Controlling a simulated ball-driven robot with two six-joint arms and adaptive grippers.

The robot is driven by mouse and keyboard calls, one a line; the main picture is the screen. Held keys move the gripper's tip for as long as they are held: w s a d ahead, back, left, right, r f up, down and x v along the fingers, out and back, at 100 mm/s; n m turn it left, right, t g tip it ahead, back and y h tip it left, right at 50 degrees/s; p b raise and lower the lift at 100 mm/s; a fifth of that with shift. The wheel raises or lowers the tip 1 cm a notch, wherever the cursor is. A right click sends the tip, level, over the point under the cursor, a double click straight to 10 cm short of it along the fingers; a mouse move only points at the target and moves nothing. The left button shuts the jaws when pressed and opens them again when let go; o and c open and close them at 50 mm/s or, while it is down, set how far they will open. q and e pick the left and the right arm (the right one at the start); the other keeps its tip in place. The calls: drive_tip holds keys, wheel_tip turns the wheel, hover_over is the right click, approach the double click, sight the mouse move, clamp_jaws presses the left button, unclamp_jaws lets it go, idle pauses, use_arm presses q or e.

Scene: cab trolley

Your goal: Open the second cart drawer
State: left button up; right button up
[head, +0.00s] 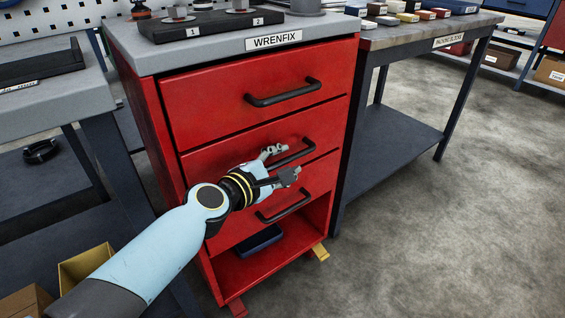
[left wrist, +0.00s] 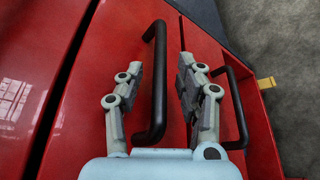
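The red cart (head: 140,140) has drawers stacked one above another, each with a black bar handle. The second drawer (head: 222,151) looks shut, its front flush with the others. Its handle (head: 303,153) is partly hidden behind my left gripper (head: 283,162). In the left wrist view, my left gripper (left wrist: 160,90) is open, with one finger on each side of the second drawer's handle (left wrist: 157,75). I see gaps between the handle and the fingers, so they do not clamp it. My right gripper is not in view.
The top drawer's handle (head: 284,92) is above my gripper and the third drawer's handle (head: 284,206) below. A dark blue box (head: 258,241) lies in the open bottom bay. A dark-legged table (head: 395,140) stands close on the right. The floor in front right is clear.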

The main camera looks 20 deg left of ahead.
use_arm(q)
clamp_jaws()
idle(0.6)
